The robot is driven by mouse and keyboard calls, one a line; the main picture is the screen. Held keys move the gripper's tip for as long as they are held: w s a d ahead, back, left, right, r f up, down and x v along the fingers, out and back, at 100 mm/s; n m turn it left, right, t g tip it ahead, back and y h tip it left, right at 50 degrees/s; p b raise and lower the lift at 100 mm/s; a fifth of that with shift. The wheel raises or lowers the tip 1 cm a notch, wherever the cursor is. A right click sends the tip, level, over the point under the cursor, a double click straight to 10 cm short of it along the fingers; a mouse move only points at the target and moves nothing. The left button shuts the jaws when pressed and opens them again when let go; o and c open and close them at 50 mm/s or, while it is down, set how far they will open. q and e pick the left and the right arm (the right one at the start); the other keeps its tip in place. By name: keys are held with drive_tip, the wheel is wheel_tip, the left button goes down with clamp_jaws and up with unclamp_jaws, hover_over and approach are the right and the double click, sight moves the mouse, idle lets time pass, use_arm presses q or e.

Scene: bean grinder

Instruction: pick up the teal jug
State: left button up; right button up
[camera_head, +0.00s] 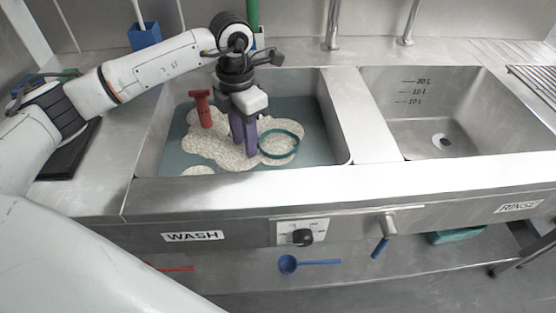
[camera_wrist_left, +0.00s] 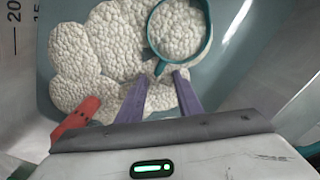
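The teal jug (camera_head: 279,144) sits in the wash sink with only its round rim showing above white foam (camera_head: 222,148). Foam also fills the ring of its rim. In the left wrist view the jug (camera_wrist_left: 208,40) is at the top, with a short handle pointing toward my fingers. My left gripper (camera_head: 244,150) points down into the sink just left of the jug. In the wrist view its two purple fingers (camera_wrist_left: 161,80) are apart, with the handle's end near the gap between their tips. I cannot tell if they touch it. My right gripper is not in view.
A red object (camera_head: 202,108) stands in the foam left of my gripper. The sink walls and front edge (camera_head: 240,186) surround the work area. The rinse sink (camera_head: 440,120) at right looks empty. A blue ladle (camera_head: 290,264) lies on the shelf below.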

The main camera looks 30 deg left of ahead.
sight(247, 170)
use_arm(q)
drive_tip(key=f, duration=0.8)
drive_tip(key=shift+w+a+f, duration=0.1)
drive_tip(key=shift+w+a, duration=0.1)
drive_tip(key=shift+a, duration=0.1)
clamp_jaws()
